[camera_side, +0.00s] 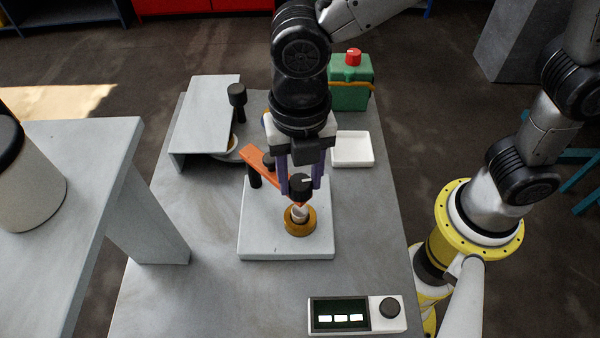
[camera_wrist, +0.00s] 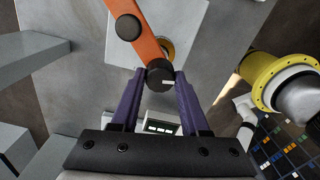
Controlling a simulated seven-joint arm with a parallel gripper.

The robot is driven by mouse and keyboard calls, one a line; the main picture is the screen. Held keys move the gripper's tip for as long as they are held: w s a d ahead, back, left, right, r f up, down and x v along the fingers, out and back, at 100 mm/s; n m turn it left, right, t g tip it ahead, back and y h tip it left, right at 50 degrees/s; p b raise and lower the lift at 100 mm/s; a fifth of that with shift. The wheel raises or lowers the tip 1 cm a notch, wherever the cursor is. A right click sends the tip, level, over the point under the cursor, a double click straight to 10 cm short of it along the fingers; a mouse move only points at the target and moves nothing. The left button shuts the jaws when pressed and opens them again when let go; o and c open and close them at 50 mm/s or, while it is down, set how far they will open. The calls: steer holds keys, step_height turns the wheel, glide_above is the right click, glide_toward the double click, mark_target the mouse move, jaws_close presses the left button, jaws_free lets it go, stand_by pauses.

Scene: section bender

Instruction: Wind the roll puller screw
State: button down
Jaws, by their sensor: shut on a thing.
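The roll puller has an orange arm (camera_side: 264,166) over a white base block (camera_side: 262,228). A black knob with a white mark (camera_side: 301,185), the head of the screw, sits at the arm's near end, above a pale shaft and a brass ring (camera_side: 299,223). My gripper (camera_side: 302,184) points down from above, with its purple fingers on either side of the knob and shut on it. In the wrist view the knob (camera_wrist: 160,77) sits between the fingertips, at the end of the orange arm (camera_wrist: 143,37). The ring is partly hidden there.
A display box (camera_side: 340,315) with a black dial stands at the table's front right. A white tray (camera_side: 353,149) and a green box (camera_side: 350,88) with a red knob stand behind. A grey raised plate (camera_side: 207,112) is at back left. The front left tabletop is clear.

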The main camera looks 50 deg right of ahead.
mark_target(300, 181)
steer(key=m, duration=0.5)
steer(key=shift+r+m, duration=0.1)
steer(key=shift+m, duration=0.2)
steer(key=m, duration=1.3)
steer(key=shift+m, duration=0.3)
steer(key=shift+c, duration=2)
jaws_free()
step_height(300, 181, up, 14)
